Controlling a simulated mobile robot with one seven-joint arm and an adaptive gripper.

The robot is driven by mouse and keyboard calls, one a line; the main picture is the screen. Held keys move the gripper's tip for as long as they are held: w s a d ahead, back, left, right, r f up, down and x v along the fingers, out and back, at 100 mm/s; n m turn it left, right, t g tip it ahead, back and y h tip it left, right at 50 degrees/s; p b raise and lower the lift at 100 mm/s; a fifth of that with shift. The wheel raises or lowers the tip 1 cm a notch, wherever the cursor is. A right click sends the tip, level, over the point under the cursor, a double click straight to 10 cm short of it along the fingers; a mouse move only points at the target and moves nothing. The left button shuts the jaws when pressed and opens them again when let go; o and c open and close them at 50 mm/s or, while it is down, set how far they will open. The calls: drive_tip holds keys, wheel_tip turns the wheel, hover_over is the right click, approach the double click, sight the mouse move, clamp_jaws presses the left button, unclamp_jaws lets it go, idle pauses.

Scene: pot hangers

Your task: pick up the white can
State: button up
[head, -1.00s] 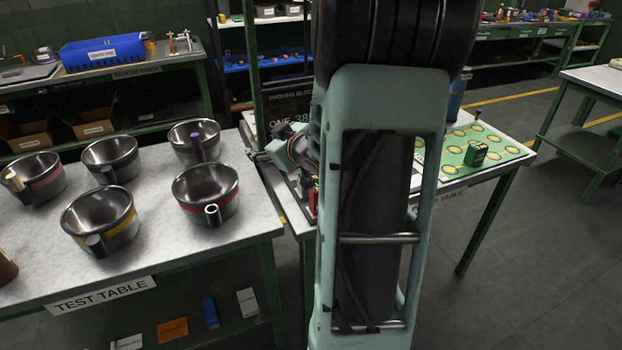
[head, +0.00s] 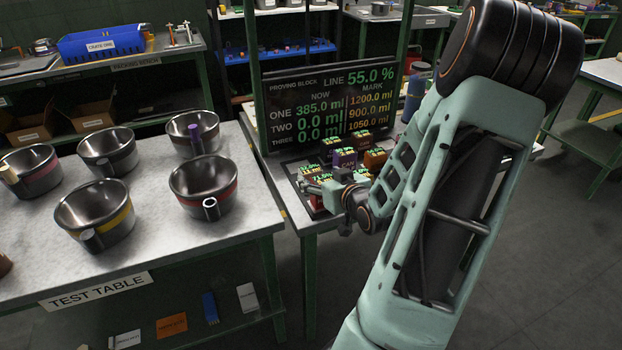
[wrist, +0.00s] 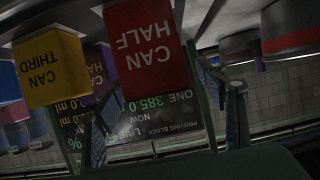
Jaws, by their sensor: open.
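I cannot make out a white can in either view. Several box-shaped cans stand close together on the small table beside the test table. In the wrist view, which is upside down, a red can marked CAN HALF (wrist: 146,48) is nearest, with a yellow can marked CAN THIRD (wrist: 45,68) to its left. A purple can (wrist: 103,68) is partly hidden behind them. In the head view my gripper (head: 322,189) is low beside the front left cans. Its fingers in the wrist view (wrist: 158,112) are apart, with nothing held between them; the red can is beyond them.
A dark display board (head: 330,100) stands behind the cans. Several dark pots with coloured bands, such as the red-banded pot (head: 204,188), stand on the test table (head: 150,255) to the left. A blue crate (head: 103,43) is on the packing bench behind.

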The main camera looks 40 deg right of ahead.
sight(313, 173)
drive_tip(key=x, duration=0.6)
drive_tip(key=shift+s+f+b, duration=0.15)
drive_tip(key=shift+f+b, duration=0.05)
drive_tip(key=shift+b, duration=0.1)
drive_tip(key=c, duration=1.4)
